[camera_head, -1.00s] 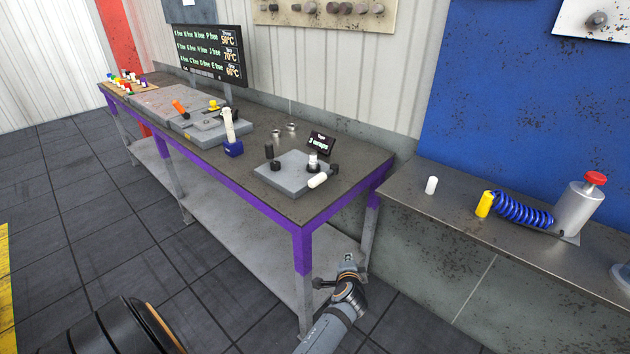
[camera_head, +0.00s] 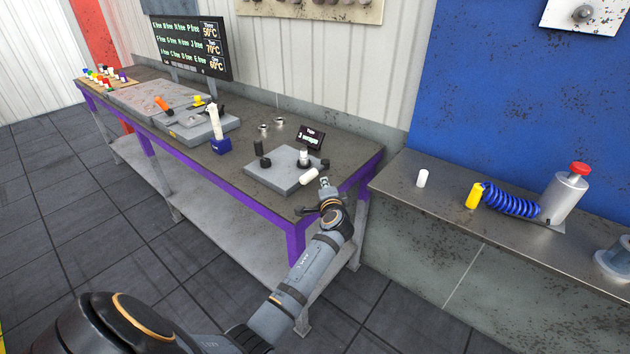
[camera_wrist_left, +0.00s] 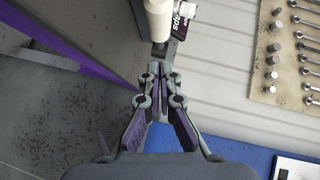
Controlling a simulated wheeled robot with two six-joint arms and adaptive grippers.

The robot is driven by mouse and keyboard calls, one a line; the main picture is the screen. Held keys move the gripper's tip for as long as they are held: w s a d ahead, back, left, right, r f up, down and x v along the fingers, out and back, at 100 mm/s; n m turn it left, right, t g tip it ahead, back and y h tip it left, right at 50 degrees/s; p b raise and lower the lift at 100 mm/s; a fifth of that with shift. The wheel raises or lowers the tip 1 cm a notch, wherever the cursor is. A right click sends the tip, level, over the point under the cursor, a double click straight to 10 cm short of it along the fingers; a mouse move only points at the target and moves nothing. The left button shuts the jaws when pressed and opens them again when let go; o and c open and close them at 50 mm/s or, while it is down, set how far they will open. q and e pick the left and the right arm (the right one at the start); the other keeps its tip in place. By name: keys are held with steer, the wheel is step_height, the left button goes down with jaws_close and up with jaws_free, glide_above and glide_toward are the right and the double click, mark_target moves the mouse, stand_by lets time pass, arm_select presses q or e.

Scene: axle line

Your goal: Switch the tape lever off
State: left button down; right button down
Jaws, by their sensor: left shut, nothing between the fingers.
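The tape station is a grey plate (camera_head: 270,181) on the near end of the purple-edged table. A lever with a white handle (camera_head: 309,175) leans out over the plate's right edge. A small dark display (camera_head: 309,138) marked with wraps stands behind it. My left gripper (camera_head: 325,184) is shut and empty, just to the right of the white handle in the head view. In the left wrist view, the shut fingers (camera_wrist_left: 161,72) point toward a pale cylinder, apparently the handle (camera_wrist_left: 158,20), with a gap seeming to remain. My right gripper is not in view.
A blue-based white cylinder (camera_head: 216,125) stands farther left. The right-hand bench (camera_head: 440,200) holds a white cylinder, a blue coiled hose and a red-topped canister. The floor in front is clear.

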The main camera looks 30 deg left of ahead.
mark_target(308, 178)
arm_select(q)
steer(key=a, duration=0.1)
steer(key=a+p, duration=0.1)
steer(key=a, duration=0.1)
steer(key=shift+w+a+f, duration=0.2)
steer(key=shift+a+f, duration=0.1)
steer(key=shift+f, duration=0.1)
steer(key=shift+a+f, duration=0.2)
steer(key=shift+a, duration=0.05)
steer(key=shift+a+r+p, duration=0.2)
steer(key=shift+p, duration=0.2)
steer(key=shift+s+a+f+m+t+h+p, duration=0.1)
steer(key=shift+s+a+m+t+h+p, duration=0.1)
steer(key=shift+a+m+t+h+p, duration=0.35)
steer(key=shift+a+b, duration=0.3)
steer(key=shift+a, duration=0.2)
steer(key=shift+d, duration=0.1)
